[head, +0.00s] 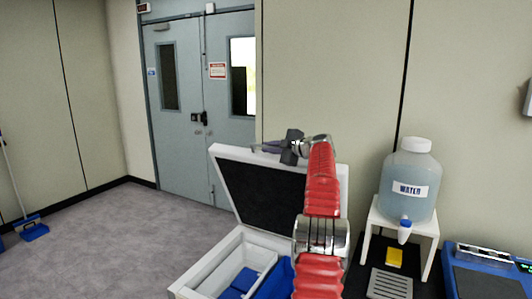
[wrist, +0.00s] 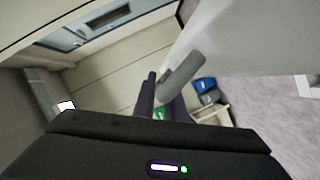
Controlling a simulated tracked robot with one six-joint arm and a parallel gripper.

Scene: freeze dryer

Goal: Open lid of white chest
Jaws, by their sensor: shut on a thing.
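The white chest (head: 190,284) stands at the bottom centre of the head view. Its lid (head: 222,165) is raised and leans back steeply, with its dark inner panel facing me. My gripper (head: 262,148) is at the lid's top edge. In the wrist view the pale lid (wrist: 255,40) fills the upper right, and a grey handle (wrist: 184,70) sticks out from it. My dark gripper fingers (wrist: 160,98) are shut on this handle, though the exact contact is partly hidden. My red arm covers the lid's right part.
Blue items (head: 243,280) lie inside the open chest. To the right, a water jug (head: 408,175) stands on a white stand (head: 427,228), with a blue-edged device (head: 485,256) beyond. Grey double doors (head: 180,120) are behind.

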